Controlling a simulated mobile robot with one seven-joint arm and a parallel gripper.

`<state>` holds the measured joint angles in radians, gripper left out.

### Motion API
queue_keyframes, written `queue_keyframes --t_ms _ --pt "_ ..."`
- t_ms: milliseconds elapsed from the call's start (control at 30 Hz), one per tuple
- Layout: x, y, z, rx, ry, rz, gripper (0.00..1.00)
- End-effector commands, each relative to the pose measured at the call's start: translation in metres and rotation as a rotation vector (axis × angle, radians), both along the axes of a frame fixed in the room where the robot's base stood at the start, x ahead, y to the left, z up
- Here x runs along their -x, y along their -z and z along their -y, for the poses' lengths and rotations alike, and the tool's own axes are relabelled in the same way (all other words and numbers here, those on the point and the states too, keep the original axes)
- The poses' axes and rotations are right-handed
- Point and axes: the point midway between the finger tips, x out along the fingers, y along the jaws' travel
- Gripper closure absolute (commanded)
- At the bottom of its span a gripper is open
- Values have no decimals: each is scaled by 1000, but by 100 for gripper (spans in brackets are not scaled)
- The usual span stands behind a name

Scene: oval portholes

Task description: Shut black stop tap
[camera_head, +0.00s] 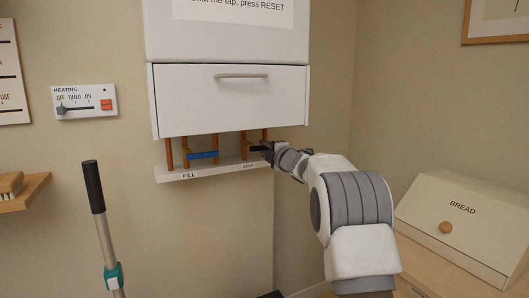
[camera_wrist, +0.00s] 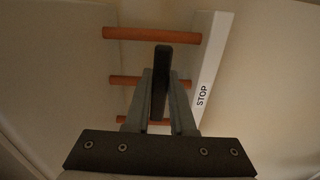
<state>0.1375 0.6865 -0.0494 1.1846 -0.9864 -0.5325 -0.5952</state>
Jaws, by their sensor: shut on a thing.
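The black stop tap's lever (camera_wrist: 161,72) lies between my gripper's two fingers (camera_wrist: 160,100) in the wrist view. My gripper is shut on it. The lever runs at right angles to the orange-brown pipes in that view, and its far end sticks out past the fingertips. In the head view the black lever (camera_head: 257,148) is a small dark piece at the tip of my gripper (camera_head: 268,149), under the white cabinet. The lever's pivot is hidden by the fingers. The word STOP (camera_wrist: 201,95) is on the white ledge beside the pipes.
A blue tap lever (camera_head: 203,155) lies crosswise over the pipes to the left, above the ledge (camera_head: 207,171) marked FILL. A closed white cabinet drawer (camera_head: 230,98) hangs just above. A bread bin (camera_head: 462,225) stands at right, and a black-gripped pole (camera_head: 94,188) at left.

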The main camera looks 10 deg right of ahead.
Motion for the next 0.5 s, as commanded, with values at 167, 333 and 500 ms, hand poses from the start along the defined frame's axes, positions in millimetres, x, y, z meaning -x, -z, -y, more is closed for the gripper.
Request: queue_keyframes --t_ms 167,333,500 --pt "0 -1 0 33 1 8 100" --pt "0 -1 0 42 1 10 100" --pt "0 -2 0 43 1 10 100"
